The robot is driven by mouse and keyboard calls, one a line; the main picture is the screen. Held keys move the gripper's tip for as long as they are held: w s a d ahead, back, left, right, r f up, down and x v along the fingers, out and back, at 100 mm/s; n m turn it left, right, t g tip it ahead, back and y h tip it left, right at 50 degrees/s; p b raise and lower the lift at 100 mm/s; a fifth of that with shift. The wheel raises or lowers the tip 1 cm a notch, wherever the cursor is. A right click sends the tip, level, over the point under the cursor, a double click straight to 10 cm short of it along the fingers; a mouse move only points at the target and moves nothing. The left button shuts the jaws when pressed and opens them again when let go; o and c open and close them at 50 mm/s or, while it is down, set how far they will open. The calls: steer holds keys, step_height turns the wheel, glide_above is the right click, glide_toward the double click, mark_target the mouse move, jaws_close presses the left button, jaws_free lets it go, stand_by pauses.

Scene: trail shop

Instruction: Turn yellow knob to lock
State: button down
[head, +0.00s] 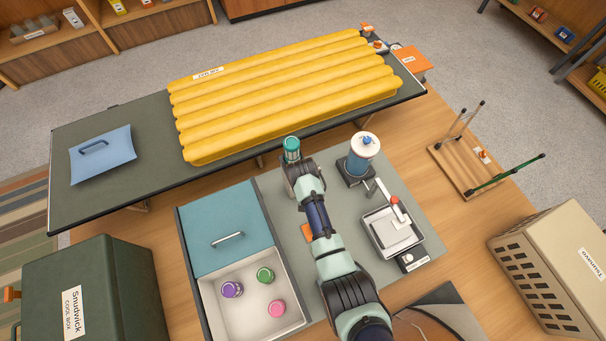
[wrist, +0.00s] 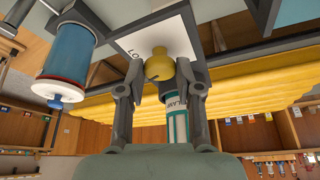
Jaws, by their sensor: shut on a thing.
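The yellow knob (wrist: 160,66) shows in the wrist view in front of a white plate (wrist: 157,42) lettered "LO", the rest of the word being covered. My gripper (wrist: 161,72) has one finger on each side of the knob and is shut on it. I cannot tell the knob's turn angle. In the head view my arm hides the knob, and my gripper (head: 300,180) is low at the far part of the grey mat. A teal-capped canister (head: 291,149) stands just beyond it; its labelled side (wrist: 177,122) shows between the fingers in the wrist view.
A blue-and-white canister (head: 363,150) on a dark base stands close right of my gripper. A white tray device (head: 391,231) with a red-tipped lever is to the right. An open bin (head: 208,305) with several jars is at left. A yellow ribbed pad (head: 285,95) lies behind.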

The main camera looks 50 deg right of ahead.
steer(key=shift+a+f+m+g+h, duration=0.1)
steer(key=shift+m+g+h, duration=0.2)
steer(key=shift+m, duration=0.85)
steer(key=shift+a+m+g+h, duration=0.1)
steer(key=shift+m+g, duration=0.3)
steer(key=shift+m, duration=0.75)
steer(key=shift+b, duration=0.3)
steer(key=c, duration=0.8)
jaws_free()
steer(key=shift+w+d, duration=0.1)
steer(key=shift+o, duration=0.2)
steer(key=v, duration=1.2)
